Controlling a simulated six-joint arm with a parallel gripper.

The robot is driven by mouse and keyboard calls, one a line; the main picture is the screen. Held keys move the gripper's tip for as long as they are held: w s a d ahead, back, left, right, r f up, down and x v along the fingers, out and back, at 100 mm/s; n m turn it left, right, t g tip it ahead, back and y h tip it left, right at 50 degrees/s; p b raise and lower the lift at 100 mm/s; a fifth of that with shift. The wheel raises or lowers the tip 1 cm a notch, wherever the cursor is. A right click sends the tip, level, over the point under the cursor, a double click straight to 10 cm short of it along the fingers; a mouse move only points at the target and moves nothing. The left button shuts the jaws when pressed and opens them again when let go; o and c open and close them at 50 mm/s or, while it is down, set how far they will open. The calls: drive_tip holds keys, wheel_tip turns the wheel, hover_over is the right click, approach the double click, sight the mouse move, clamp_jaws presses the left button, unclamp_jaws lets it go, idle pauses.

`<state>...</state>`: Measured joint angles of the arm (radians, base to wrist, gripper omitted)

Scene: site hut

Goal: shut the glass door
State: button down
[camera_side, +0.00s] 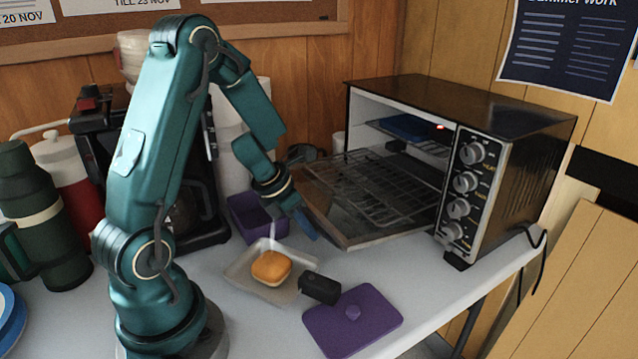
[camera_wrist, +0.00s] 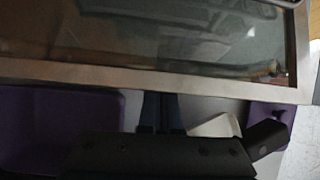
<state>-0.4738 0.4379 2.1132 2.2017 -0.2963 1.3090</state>
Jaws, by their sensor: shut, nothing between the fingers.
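The glass door (camera_side: 348,238) of the toaster oven (camera_side: 515,150) is open, folded down and tilted toward the front left. A wire rack (camera_side: 385,190) extends out of the oven over it. In the wrist view the door's metal frame (camera_wrist: 150,77) and dark glass (camera_wrist: 180,45) fill the upper part. My gripper (camera_side: 307,229) is shut and empty, low beside the door's outer left edge. Its fingertips (camera_wrist: 160,103) also show in the wrist view, just below the frame. I cannot tell whether they touch the door.
A purple box (camera_side: 245,217) stands behind my gripper. In front lie a clear tray (camera_side: 243,283) with an orange bun (camera_side: 271,267), a black block (camera_side: 320,287) and a purple lid (camera_side: 370,318). A blue item (camera_side: 405,126) sits inside the oven. A coffee machine (camera_side: 95,150) is at the left.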

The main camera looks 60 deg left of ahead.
idle(0.4)
drive_tip(key=shift+w+r, duration=0.15)
drive_tip(key=shift+r, duration=1.4)
drive_tip(key=r, duration=0.2)
drive_tip(key=w+r, duration=0.1)
drive_tip(key=r, duration=0.2)
drive_tip(key=w+r, duration=0.1)
drive_tip(key=r, duration=0.1)
drive_tip(key=shift+w+r, duration=0.25)
drive_tip(key=shift+r, duration=0.1)
drive_tip(key=shift+w+r, duration=0.6)
drive_tip(key=shift+r, duration=0.35)
